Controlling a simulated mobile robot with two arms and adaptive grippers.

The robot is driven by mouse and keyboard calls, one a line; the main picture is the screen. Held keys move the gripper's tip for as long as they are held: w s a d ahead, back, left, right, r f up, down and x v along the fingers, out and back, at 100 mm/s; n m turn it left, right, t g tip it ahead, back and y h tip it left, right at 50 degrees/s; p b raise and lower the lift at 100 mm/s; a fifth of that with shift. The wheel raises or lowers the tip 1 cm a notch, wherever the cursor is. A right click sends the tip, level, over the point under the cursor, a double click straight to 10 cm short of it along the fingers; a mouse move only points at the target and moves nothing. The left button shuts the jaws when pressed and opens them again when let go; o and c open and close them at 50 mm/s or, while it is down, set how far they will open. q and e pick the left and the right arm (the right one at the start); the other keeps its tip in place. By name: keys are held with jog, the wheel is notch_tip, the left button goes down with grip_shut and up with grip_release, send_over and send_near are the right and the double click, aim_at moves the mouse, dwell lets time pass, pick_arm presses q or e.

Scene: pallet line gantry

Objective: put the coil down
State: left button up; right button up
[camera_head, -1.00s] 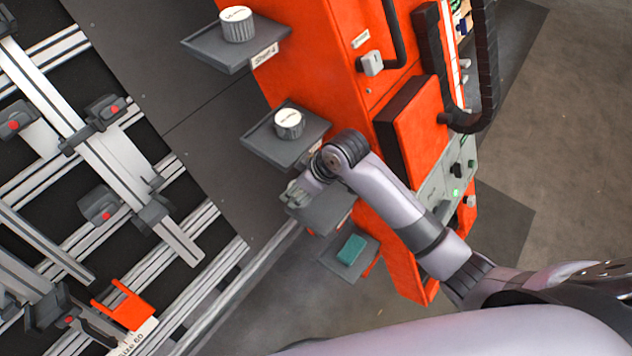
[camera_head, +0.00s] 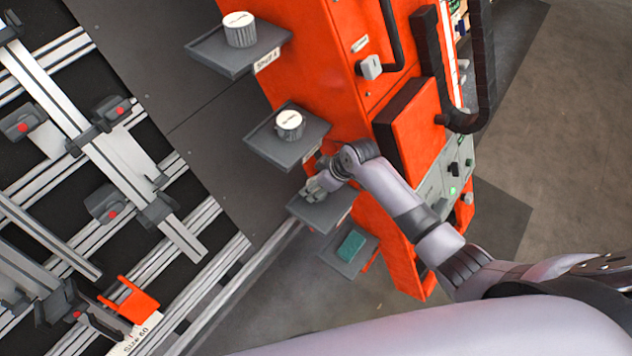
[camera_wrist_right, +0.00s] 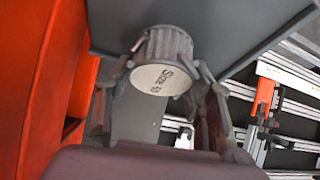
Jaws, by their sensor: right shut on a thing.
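The coil (camera_wrist_right: 163,52) is a grey ribbed cylinder with a pale "Size" label on its face, seen in the right wrist view. My right gripper (camera_wrist_right: 166,80) is shut on it, with fingers on both sides. In the head view my right gripper (camera_head: 317,186) is over the third grey shelf (camera_head: 322,214) of the orange cabinet. The coil in it cannot be made out there, and I cannot tell whether it touches the shelf. My left gripper is not in view.
Similar labelled coils stand on the top shelf (camera_head: 240,30) and the second shelf (camera_head: 290,125) of the orange cabinet (camera_head: 320,50). A teal block (camera_head: 351,246) lies on the lowest shelf. A rail frame (camera_head: 110,150) with clamps fills the left.

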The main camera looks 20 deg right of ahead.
jog(key=o, duration=1.4)
jog(key=v, duration=1.2)
jog(key=shift+s, duration=0.1)
